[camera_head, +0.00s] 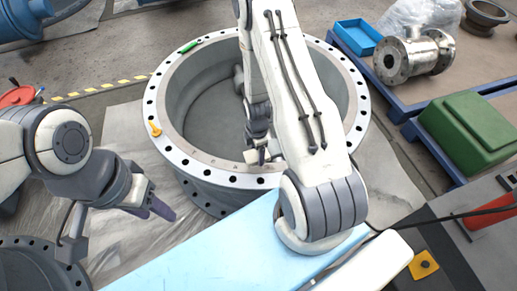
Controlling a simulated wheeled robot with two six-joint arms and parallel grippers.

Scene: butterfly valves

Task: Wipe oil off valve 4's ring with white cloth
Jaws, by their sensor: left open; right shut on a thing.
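A large round valve body with a pale bolt-holed flange ring (205,164) stands open side up in the middle of the head view. No valve number is readable. My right gripper (262,152) reaches down over the near inner edge of the ring. It is shut on a small pale thing that looks like the white cloth, mostly hidden by the fingers and arm. Whether it touches the ring I cannot tell. My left gripper (160,209) is open and empty, left of the valve body and outside it. No oil can be made out on the ring.
A yellow object (155,129) and a green marker (188,47) lie on the flange. A blue tray (355,37), a metal pipe fitting (412,56) and a green box (470,131) are at the right. A light-blue surface (190,257) is in front.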

